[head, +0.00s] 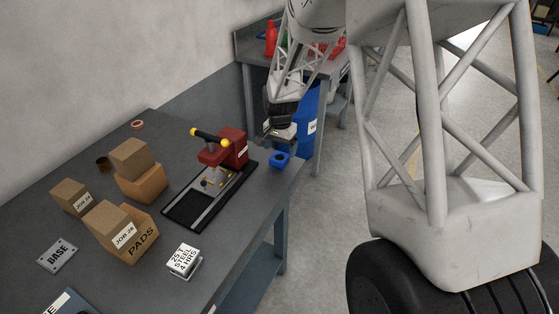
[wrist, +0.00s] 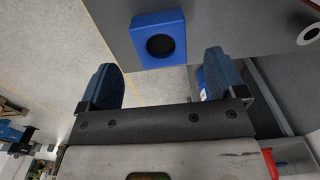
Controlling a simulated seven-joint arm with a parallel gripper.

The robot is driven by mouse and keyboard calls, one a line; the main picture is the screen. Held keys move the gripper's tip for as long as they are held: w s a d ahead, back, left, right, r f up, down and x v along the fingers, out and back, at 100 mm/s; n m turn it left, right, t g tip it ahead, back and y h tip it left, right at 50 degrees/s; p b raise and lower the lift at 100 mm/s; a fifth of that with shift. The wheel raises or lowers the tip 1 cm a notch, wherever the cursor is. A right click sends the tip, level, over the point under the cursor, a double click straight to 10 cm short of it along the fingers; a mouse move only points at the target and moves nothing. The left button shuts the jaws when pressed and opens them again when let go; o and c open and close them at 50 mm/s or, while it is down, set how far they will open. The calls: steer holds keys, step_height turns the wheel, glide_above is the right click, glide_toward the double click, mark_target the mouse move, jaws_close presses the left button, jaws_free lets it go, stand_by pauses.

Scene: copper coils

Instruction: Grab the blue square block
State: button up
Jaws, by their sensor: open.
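The blue square block (head: 279,159) sits at the right end of the grey table, near its edge. It has a round dark hole in its top. In the wrist view the blue block (wrist: 158,34) lies beyond my fingertips, at the table edge and roughly centred between the fingers. My gripper (wrist: 160,80) is open and empty, with two dark blue finger pads spread apart. In the head view my gripper (head: 278,136) hangs near the block, slightly behind and above it, with its fingers partly hidden. No contact with the block shows.
A red press with a yellow-ended handle (head: 222,152) stands on a black base left of the block. Cardboard boxes (head: 130,158), a BASE plate (head: 57,255) and a white labelled tin (head: 184,261) are on the table (head: 215,254). A blue barrel (head: 309,105) stands behind.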

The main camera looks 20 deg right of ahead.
mark_target(279, 159)
steer(key=shift+f, duration=2.45)
steer(key=c, duration=1.2)
steer(key=shift+o, duration=0.2)
steer(key=shift+r, duration=0.15)
steer(key=shift+r, duration=0.8)
steer(key=shift+s+r, duration=0.1)
steer(key=shift+r, duration=0.85)
steer(key=s+a+r, duration=0.1)
steer(key=s, duration=1.4)
steer(key=shift+s+a+r, duration=0.15)
steer(key=shift+s+a, duration=0.1)
steer(key=shift+s, duration=0.1)
